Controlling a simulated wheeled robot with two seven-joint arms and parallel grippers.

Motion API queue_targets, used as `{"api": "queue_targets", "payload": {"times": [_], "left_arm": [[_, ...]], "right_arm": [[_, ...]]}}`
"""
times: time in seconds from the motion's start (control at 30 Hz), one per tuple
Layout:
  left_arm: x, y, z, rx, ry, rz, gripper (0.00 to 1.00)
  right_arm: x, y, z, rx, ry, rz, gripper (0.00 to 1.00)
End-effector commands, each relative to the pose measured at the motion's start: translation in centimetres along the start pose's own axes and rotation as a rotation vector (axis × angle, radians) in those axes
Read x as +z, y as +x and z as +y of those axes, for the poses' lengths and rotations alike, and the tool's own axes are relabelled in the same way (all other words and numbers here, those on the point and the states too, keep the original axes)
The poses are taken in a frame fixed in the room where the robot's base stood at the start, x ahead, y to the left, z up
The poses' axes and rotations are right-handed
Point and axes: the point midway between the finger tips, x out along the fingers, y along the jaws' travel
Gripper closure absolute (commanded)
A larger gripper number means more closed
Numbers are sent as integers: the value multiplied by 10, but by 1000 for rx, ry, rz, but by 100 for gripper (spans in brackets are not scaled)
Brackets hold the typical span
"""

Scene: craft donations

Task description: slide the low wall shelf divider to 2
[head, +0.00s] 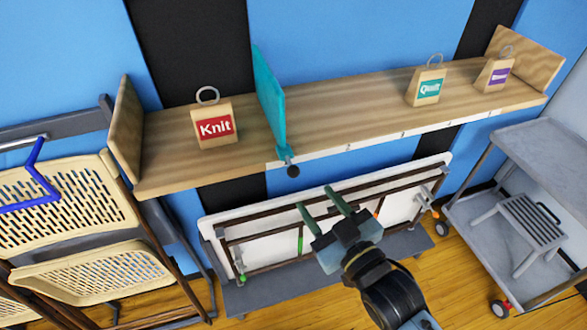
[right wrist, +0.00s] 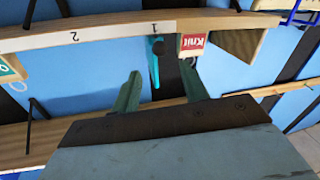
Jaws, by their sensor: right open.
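The low wall shelf (head: 330,128) is a long wooden board with a white numbered strip along its front edge. The teal divider (head: 270,100) stands upright across it, with a dark round knob (head: 292,171) at its front lower end. In the right wrist view the knob (right wrist: 157,48) is by the mark 1, and the mark 2 (right wrist: 74,37) is farther left. My right gripper (head: 315,197) is open and empty, below and in front of the shelf. Its fingers (right wrist: 160,75) point towards the knob, apart from it. My left gripper is not in view.
A Knit bag (head: 215,125) stands left of the divider. A Quilt bag (head: 427,86) and a purple-labelled bag (head: 494,74) stand far right; the shelf between is clear. Below are a folded white table (head: 400,205), chairs (head: 75,195) and a grey cart (head: 525,145).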

Motion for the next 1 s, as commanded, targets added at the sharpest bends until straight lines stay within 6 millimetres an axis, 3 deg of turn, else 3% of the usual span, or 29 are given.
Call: {"api": "queue_targets", "payload": {"times": [0.2,0.43,0.6,0.9,1.0], "left_arm": [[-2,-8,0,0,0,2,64],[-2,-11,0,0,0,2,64],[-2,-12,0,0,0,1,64],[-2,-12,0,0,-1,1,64],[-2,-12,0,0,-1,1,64]], "right_arm": [[-2,49,1,1,0,1,56],[0,86,0,1,0,-1,56],[0,98,0,0,0,-2,56],[1,100,0,1,1,-2,56],[1,100,0,1,1,-2,66]]}}
